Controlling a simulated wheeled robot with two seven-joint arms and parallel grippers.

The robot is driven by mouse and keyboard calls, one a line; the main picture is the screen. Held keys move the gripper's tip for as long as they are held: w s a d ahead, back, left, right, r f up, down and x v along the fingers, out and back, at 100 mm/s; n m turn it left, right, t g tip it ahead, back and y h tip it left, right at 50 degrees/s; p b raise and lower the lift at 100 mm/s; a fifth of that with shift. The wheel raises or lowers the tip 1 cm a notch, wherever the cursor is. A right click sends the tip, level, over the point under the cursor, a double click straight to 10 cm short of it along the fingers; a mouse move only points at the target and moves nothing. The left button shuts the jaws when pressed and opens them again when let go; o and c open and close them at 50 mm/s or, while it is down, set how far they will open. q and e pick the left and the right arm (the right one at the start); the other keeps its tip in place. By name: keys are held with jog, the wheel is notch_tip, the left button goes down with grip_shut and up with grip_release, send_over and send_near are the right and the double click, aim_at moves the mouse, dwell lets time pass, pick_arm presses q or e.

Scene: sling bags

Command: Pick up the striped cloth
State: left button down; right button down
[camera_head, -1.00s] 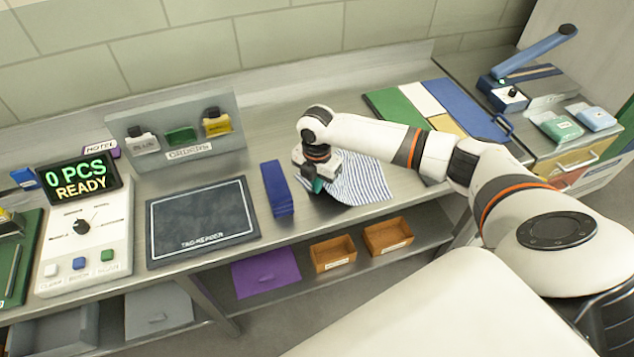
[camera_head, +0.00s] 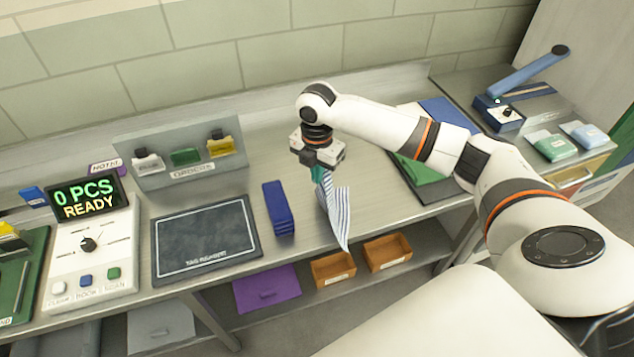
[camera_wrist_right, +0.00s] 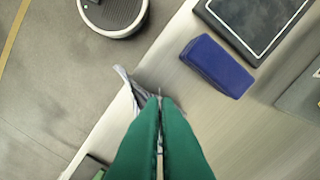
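The striped cloth (camera_head: 338,212) is white with blue stripes and hangs in narrow folds below my right gripper (camera_head: 322,176) near the table's front edge. The right gripper's green fingers (camera_wrist_right: 160,110) are closed together on the cloth, and a bit of it (camera_wrist_right: 134,88) shows past their tips in the right wrist view. The cloth's lower end hangs at or over the front edge; I cannot tell whether it touches the table. My left gripper is not in view.
A folded blue cloth (camera_head: 278,208) lies left of my right gripper, beside the dark tag reader pad (camera_head: 206,238). Two orange trays (camera_head: 333,267) and a purple sheet (camera_head: 266,289) are on the lower shelf. Green and blue panels (camera_head: 445,115) lie behind my right arm.

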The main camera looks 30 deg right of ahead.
notch_tip(320, 180, up, 18)
dwell(0.4)
jog(key=shift+d+f, duration=0.1)
jog(key=shift+f, duration=0.1)
